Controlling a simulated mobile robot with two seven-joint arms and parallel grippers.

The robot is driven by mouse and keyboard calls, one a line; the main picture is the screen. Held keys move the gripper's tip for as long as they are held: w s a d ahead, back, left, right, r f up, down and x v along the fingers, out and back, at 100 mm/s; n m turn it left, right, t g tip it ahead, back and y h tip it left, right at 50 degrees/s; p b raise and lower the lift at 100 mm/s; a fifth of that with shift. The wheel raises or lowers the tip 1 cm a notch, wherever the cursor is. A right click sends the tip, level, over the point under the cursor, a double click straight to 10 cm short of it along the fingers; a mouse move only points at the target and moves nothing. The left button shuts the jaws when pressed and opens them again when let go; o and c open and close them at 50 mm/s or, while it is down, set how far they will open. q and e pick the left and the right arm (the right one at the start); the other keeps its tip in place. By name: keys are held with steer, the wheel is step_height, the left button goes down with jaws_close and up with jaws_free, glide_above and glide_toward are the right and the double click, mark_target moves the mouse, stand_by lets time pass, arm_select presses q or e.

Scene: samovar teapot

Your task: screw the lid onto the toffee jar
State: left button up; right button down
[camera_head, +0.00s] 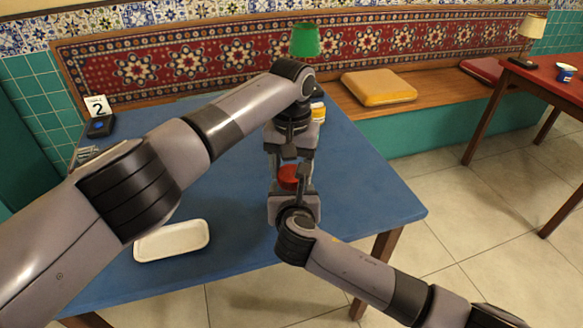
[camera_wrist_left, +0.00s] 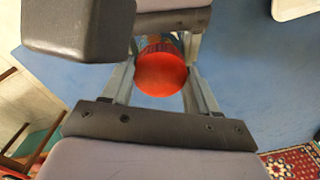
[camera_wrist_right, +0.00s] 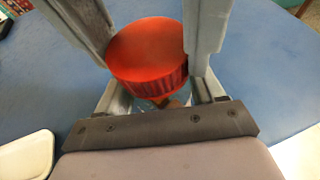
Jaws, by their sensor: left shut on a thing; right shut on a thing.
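The red ribbed lid (camera_head: 289,177) is between my two grippers, over the near-right part of the blue table. My left gripper (camera_head: 288,163) reaches in from the far side and is shut on the lid, which also shows between its fingers in the left wrist view (camera_wrist_left: 162,74). In the right wrist view the lid (camera_wrist_right: 150,50) covers the top of the clear toffee jar (camera_wrist_right: 166,101), with brown contents just visible below. My right gripper (camera_head: 295,190) is shut on the jar from the near side. The jar is mostly hidden, and I cannot tell how far the lid is threaded.
A white tray (camera_head: 172,241) lies on the blue table (camera_head: 226,190) at front left. A yellow-and-white container (camera_head: 318,112) and a green-shaded lamp (camera_head: 305,42) are behind my left arm. A dark device (camera_head: 100,126) stands by a number 2 card (camera_head: 97,105) at far left.

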arm_select(q)
steer(key=o, duration=1.2)
steer(key=shift+o, duration=0.2)
steer(key=shift+r, duration=0.15)
step_height(320, 180, up, 12)
arm_select(e)
steer(key=shift+c, duration=0.2)
jaws_free()
